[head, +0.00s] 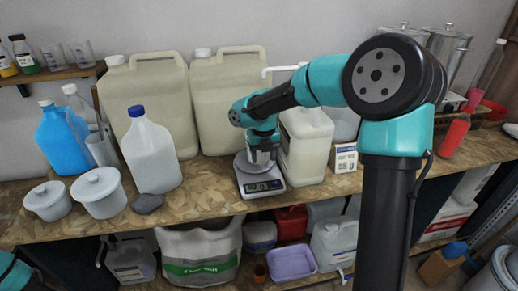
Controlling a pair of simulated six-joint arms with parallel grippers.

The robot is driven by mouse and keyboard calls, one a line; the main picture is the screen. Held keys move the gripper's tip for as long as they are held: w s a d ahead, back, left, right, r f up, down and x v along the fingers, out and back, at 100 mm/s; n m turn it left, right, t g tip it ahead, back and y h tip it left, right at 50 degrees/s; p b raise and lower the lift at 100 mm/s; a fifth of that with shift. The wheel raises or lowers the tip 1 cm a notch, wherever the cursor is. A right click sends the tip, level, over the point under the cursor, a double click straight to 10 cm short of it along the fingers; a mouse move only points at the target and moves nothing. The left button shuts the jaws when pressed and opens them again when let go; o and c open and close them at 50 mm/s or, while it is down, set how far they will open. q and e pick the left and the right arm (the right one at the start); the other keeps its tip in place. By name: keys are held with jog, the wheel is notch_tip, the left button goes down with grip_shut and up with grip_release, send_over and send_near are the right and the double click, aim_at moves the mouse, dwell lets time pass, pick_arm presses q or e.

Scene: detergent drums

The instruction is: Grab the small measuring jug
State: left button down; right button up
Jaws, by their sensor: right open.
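A small clear vessel, which looks like the small measuring jug (262,157), stands on the digital scale (262,187) at the middle of the bench. My right gripper (261,150) points down right over it and is open. The wrist covers the top of the vessel, and I cannot tell whether the fingers touch it. Only a teal piece of my left arm shows at the lower left corner; its gripper is out of view.
Large beige canisters (150,100) stand close behind and a cream jug (305,150) close to the right. A blue-capped bottle (150,155), a dark scoop or cloth (148,203) and lidded white tubs (100,195) are to the left. The bench's front strip is mostly clear.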

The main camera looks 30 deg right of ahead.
grip_shut()
dwell(0.5)
jog(key=shift+r, duration=0.25)
jog(key=shift+r, duration=1.6)
jog(key=s+a+r, duration=0.1)
jog(key=s+a, duration=0.7)
jog(key=s, duration=0.5)
jog(key=shift+s+a+r, duration=0.15)
jog(key=shift+s+a, duration=0.05)
jog(key=shift+s, duration=0.05)
